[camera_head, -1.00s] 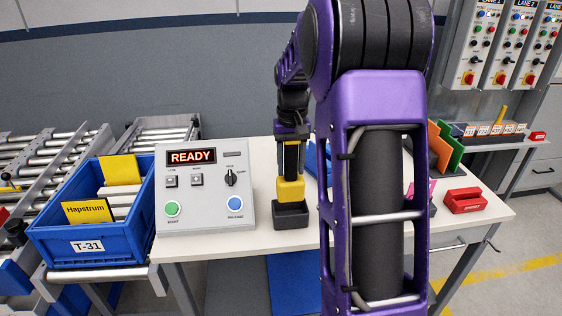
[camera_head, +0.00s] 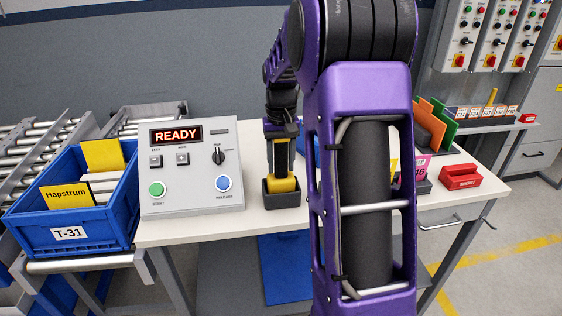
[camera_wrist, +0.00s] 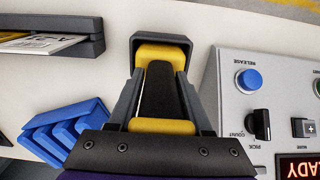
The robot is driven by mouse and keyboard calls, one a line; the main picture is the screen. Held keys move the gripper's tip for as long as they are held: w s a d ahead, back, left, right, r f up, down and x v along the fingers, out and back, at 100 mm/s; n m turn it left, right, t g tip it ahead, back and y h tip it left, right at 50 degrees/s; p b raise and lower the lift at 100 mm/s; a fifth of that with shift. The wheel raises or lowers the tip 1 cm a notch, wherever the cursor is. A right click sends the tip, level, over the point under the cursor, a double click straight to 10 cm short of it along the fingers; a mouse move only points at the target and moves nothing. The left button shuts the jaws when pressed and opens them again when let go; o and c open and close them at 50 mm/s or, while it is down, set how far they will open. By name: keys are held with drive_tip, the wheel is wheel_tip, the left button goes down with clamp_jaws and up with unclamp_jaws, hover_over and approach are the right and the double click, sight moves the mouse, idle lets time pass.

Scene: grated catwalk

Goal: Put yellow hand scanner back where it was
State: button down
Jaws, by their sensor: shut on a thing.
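The yellow hand scanner (camera_head: 282,184), yellow with a black middle, stands upright with its lower end inside a small dark grey holder (camera_head: 283,201) on the white table. My gripper (camera_head: 281,138) points down from above and is shut on the scanner. In the wrist view, the scanner (camera_wrist: 160,54) lies between the two dark fingers of my gripper (camera_wrist: 158,95), and the holder's rim (camera_wrist: 160,38) surrounds its far yellow end. Whether the scanner touches the holder's bottom is hidden.
A grey control box (camera_head: 190,168) reading READY stands close left of the holder. A blue tote (camera_head: 70,228) marked T-31 is further left. A blue slotted rack (camera_wrist: 66,130) is on the holder's other side. A red block (camera_head: 460,177) lies at the table's right.

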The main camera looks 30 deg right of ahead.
drive_tip(key=shift+f+b, duration=0.35)
drive_tip(key=shift+f, duration=0.25)
drive_tip(key=shift+c, duration=1.3)
unclamp_jaws()
drive_tip(key=shift+r, duration=0.1)
